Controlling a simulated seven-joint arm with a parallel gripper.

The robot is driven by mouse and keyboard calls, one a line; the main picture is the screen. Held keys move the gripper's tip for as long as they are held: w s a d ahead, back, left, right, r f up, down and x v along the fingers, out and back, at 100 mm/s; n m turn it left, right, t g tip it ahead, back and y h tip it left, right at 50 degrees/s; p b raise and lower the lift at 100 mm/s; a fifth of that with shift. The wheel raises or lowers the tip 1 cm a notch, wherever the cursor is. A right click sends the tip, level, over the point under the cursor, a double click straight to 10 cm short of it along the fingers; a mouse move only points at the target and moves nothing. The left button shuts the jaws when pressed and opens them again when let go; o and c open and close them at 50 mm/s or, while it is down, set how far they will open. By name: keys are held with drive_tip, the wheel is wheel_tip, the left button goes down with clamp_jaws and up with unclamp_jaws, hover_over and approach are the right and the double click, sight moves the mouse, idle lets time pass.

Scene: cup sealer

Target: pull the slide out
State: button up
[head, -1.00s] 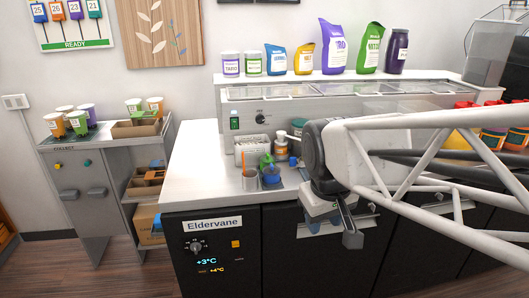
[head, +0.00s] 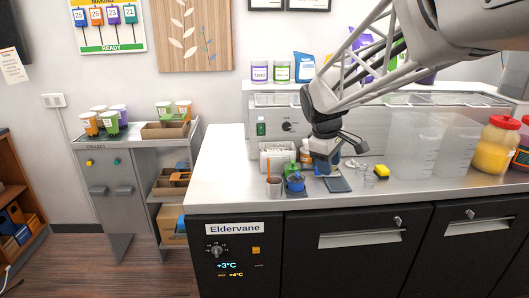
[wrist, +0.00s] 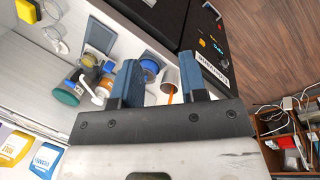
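I cannot make out a sealer or its slide in either view. My gripper (head: 328,156) is over the counter top, above a group of small cups and bottles, with the arm coming in from the upper right. In the wrist view my gripper (wrist: 163,78) has its two blue-grey fingers spread apart. Between and beyond them show a metal cup (wrist: 170,82) with an orange stick and a round blue container (wrist: 150,67). Nothing appears to be held. The arm hides part of the back shelf.
Dark drawers with bar handles (head: 360,238) are below. A grey collect stand (head: 110,185) with cups is at left.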

drive_tip(key=w+d+f+n+h, duration=0.1)
drive_tip(key=w+f+n, duration=0.1)
drive_tip(key=w, duration=0.5)
drive_tip(key=w+d+f+n, duration=0.1)
drive_tip(key=w+f+n, duration=0.1)
drive_tip(key=w, duration=0.5)
drive_tip(key=n+g+h, duration=0.1)
drive_tip(key=n, duration=0.4)
approach(317, 175)
drive_tip(key=d, duration=0.1)
drive_tip(key=shift+w+r, duration=0.35)
drive_tip(key=shift+w, duration=0.05)
drive_tip(key=shift+d+f, duration=0.1)
drive_tip(key=shift+f, duration=0.05)
drive_tip(key=shift+x, duration=3.75)
drive_tip(key=shift+s, duration=0.1)
drive_tip(key=shift+c, duration=0.3)
clamp_jaws()
